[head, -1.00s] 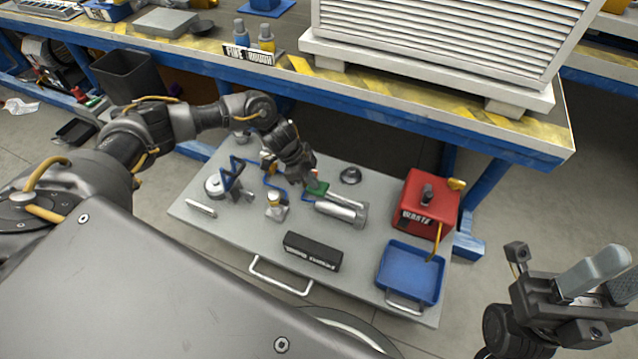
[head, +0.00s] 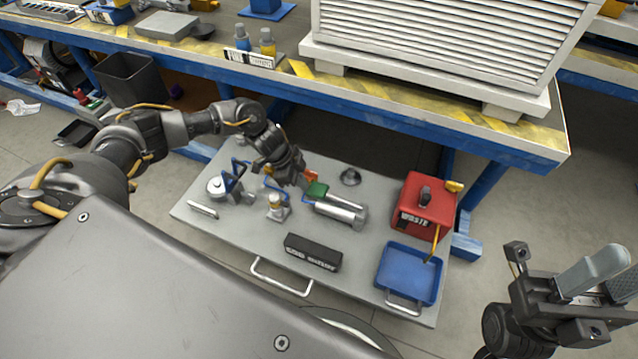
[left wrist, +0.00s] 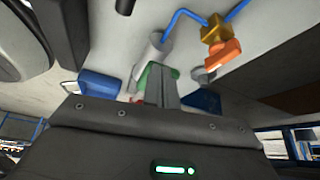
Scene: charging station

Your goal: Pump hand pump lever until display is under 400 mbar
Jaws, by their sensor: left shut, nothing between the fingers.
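A silver cylinder (head: 340,211) with a green block (head: 317,189) at one end lies on the grey cart top; it looks like the hand pump. It also shows in the left wrist view (left wrist: 150,62), near a brass block with an orange-red handle (left wrist: 223,53). My left gripper (head: 297,182) is shut and empty, its tips close to the green block. In the left wrist view its fingers (left wrist: 165,88) overlap the green block; contact cannot be told. A black box (head: 313,252) with small white lettering stands in front; no pressure reading is legible. My right gripper (head: 608,278) is open, off the cart.
A red waste box (head: 425,205) and a blue tray (head: 408,272) stand on the cart's right. A round white part (head: 216,187) and a small valve stand (head: 277,208) are on the left. The blue-framed bench (head: 400,110) is behind.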

